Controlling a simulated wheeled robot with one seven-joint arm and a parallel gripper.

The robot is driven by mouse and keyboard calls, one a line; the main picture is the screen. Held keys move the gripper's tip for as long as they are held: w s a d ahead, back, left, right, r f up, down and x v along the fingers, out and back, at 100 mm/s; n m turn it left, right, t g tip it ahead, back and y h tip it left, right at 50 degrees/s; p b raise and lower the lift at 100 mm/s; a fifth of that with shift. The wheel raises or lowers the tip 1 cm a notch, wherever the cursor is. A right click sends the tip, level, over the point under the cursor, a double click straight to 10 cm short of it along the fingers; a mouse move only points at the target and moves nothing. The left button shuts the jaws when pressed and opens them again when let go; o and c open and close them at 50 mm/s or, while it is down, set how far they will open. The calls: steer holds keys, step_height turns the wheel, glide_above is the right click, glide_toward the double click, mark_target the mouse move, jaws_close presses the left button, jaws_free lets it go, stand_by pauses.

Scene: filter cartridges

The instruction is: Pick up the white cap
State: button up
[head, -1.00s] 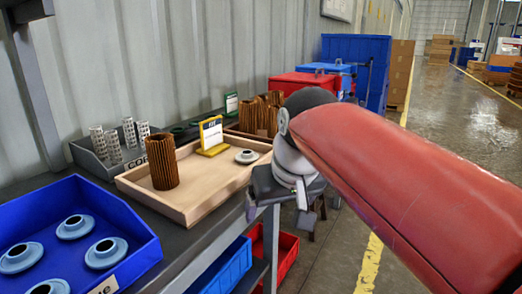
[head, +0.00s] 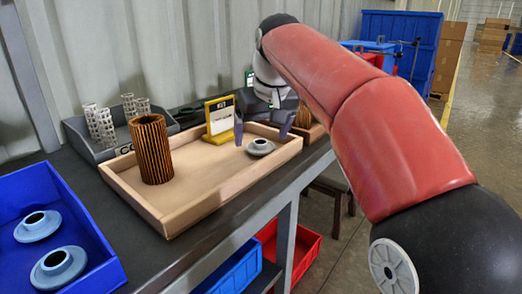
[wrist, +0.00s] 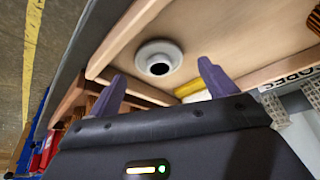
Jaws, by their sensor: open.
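The white cap (head: 260,147) is a round flanged piece with a dark hole in its middle. It lies in the right part of the wooden tray (head: 190,212); in the wrist view the cap (wrist: 159,59) shows ahead of my fingers, near a tray wall. My gripper (head: 262,134) is over the tray's right part with its two purple fingers apart and nothing between them. In the wrist view the fingers (wrist: 163,84) stand to either side of the cap in the picture, and I see no contact.
A brown pleated filter (head: 151,150) stands in the tray's left part. A yellow-framed sign (head: 219,119) stands at the tray's back, close to my gripper. A grey bin (head: 92,150) holds mesh cores. A blue bin (head: 78,196) holds blue caps.

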steer(key=x, duration=0.2)
steer(key=shift+w+f, duration=0.1)
steer(key=shift+f, duration=0.2)
steer(key=c, duration=1)
steer(key=shift+r, duration=0.15)
